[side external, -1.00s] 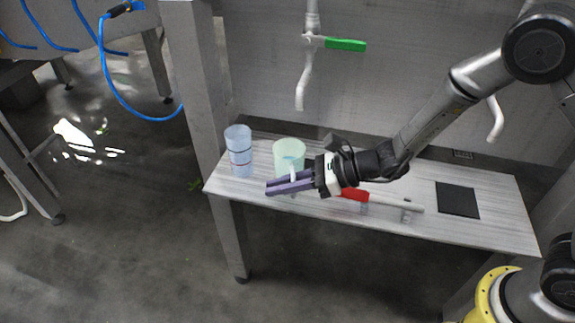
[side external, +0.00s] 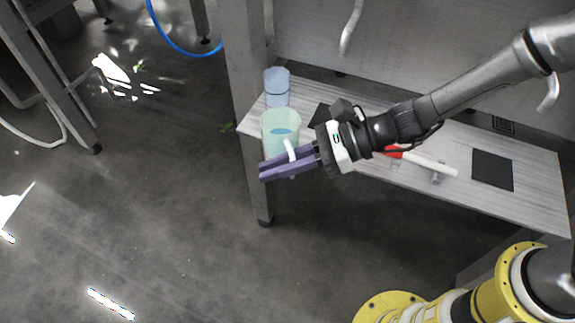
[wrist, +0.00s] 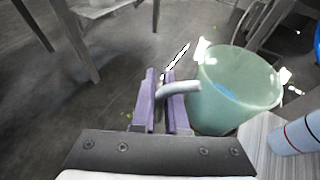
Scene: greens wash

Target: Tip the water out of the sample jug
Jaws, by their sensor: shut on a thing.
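The sample jug (side external: 271,144) is pale green and translucent, with a white handle (side external: 290,150). Blue water (side external: 285,131) shows inside it. My gripper (side external: 263,172) is shut on the handle, and its purple fingers reach past it. The jug looks nearly upright and overlaps the bench's front left edge in the side view. In the wrist view the jug (wrist: 235,95) is right of the fingers (wrist: 158,78), with floor behind it. The fingers partly hide the handle.
A bluish cylinder (side external: 277,92) stands on the bench (side external: 375,98) behind the jug. A red-and-white handled item (side external: 430,164) and dark mats (side external: 492,170) lie further right. Open floor (side external: 170,210) lies left and in front. A bench leg (side external: 257,190) is below the jug.

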